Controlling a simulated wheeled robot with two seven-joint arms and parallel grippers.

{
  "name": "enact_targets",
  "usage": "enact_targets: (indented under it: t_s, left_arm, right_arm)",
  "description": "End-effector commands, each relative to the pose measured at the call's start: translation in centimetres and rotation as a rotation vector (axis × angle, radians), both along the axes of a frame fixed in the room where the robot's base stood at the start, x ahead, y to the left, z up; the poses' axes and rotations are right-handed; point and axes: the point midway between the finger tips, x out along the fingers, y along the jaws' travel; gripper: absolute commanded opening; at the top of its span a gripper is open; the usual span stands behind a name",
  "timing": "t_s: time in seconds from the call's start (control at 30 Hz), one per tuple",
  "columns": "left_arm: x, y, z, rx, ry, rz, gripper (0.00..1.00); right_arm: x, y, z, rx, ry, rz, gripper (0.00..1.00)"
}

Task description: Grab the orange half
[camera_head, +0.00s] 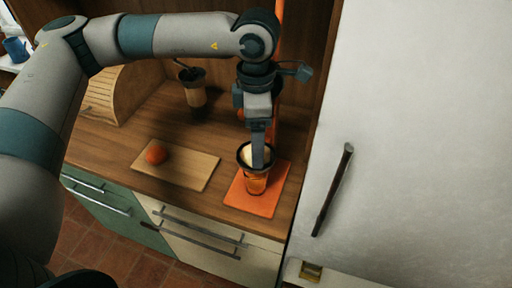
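A round orange piece (156,154) rests on the wooden cutting board (195,167) at the left of the counter; I cannot tell whether it is cut. My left gripper (258,163) points down into the dark-rimmed top of a cup (256,184) on an orange base (267,204). Something pale yellow (247,154) shows inside the rim beside the fingers; I cannot tell what it is. The fingers overlap from this side, so their opening and any hold are hidden. My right gripper is out of view.
An orange upright (280,15) rises behind the gripper, partly hidden by my arm. A large white door (420,120) with a dark handle (332,190) bounds the right.

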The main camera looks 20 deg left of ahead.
Motion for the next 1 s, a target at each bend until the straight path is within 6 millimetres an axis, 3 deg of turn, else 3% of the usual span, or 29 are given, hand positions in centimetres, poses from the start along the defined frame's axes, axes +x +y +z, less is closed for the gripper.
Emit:
enact_targets:
  t_s: [0.07,0.17,0.5,0.77,0.93,1.0]
  left_arm:
    - [0.1,0.1,-0.6,0.000,0.002,0.001,0.75]
    - [0.1,0.1,-1.8,0.000,0.003,0.000,0.75]
    - [0.1,0.1,-2.7,-0.001,0.001,-0.001,0.75]
    - [0.1,0.1,-2.7,-0.001,0.001,-0.001,0.75]
    - [0.1,0.1,-2.7,-0.001,0.001,-0.001,0.34]
    - [0.1,0.1,-2.7,-0.001,0.001,-0.001,0.30]
  right_arm:
    - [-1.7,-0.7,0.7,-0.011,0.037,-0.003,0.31]
    - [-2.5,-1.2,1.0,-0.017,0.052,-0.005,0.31]
    - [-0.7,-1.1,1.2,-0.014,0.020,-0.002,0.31]
    - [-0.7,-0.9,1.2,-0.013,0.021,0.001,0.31]
    - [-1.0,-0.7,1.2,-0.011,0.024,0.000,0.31]
    - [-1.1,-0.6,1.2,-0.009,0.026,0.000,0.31]
